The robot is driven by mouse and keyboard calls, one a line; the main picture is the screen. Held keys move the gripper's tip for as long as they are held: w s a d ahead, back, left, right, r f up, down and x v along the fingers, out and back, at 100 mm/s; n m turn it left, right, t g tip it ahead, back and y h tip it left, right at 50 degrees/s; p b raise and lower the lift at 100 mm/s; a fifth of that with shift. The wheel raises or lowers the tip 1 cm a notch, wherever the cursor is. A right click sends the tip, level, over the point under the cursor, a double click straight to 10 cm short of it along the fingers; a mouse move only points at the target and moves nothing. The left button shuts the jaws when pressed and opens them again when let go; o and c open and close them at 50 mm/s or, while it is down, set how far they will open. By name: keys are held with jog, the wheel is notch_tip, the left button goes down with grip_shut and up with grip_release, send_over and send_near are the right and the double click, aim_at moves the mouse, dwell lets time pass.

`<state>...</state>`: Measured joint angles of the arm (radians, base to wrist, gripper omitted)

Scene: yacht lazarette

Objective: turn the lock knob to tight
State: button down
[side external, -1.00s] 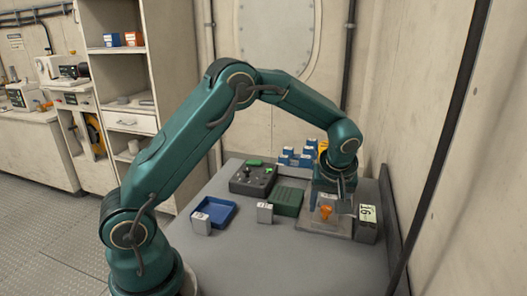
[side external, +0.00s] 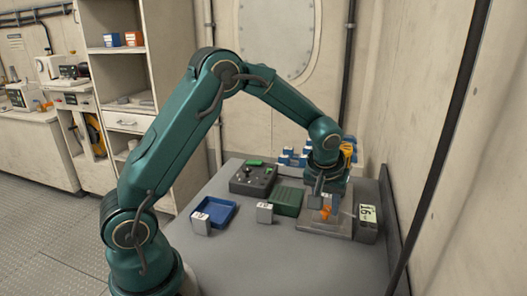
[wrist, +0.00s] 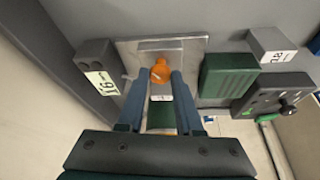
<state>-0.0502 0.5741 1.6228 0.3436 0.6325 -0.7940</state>
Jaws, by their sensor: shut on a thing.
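The orange lock knob (side external: 326,213) sits on a grey block on a flat metal plate (side external: 310,224) at the right of the bench. The wrist view shows the knob (wrist: 160,70) with its round end between my two blue-grey fingertips. My gripper (side external: 322,203) points down at it and is shut on it, one finger on each side (wrist: 160,76). My fingers partly cover the knob in the side view. I cannot read any tight mark.
A grey box with a pale green number label (side external: 367,226) stands right of the plate. A dark green ribbed block (side external: 287,201), small grey block (side external: 265,213), blue tray (side external: 216,204) and dark control box (side external: 252,180) are to its left. The front bench is clear.

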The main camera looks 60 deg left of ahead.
jog(key=m, duration=0.2)
jog(key=m+h, duration=0.1)
jog(key=m, duration=0.1)
jog(key=m+h, duration=0.1)
jog(key=m, duration=0.1)
jog(key=shift+s+a+t, duration=0.1)
jog(key=shift+a+t, duration=0.15)
jog(key=shift+t, duration=0.15)
jog(key=shift+m+h, duration=0.3)
jog(key=c, duration=0.6)
grip_release()
jog(key=shift+v, duration=2.6)
